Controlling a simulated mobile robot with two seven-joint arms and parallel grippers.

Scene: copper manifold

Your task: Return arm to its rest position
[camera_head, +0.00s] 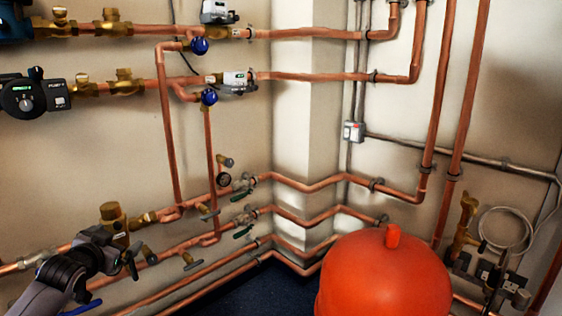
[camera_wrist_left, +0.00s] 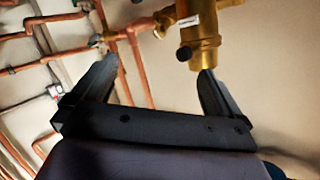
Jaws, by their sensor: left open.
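My left arm comes in at the lower left of the head view. Its left gripper (camera_head: 122,254) is beside the lower copper pipes, close to a brass fitting (camera_head: 113,214). In the left wrist view the gripper (camera_wrist_left: 160,68) is open, with two dark fingers apart and nothing held between them. The brass body (camera_wrist_left: 200,36) shows just beyond the right fingertip; whether they touch I cannot tell. My right gripper is not in view.
Copper pipes (camera_head: 318,185) with valves run along both walls. A red-orange tank (camera_head: 385,280) stands at the front right. A black pump (camera_head: 25,95) is at the upper left. A small strip of dark blue floor (camera_head: 265,290) is clear.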

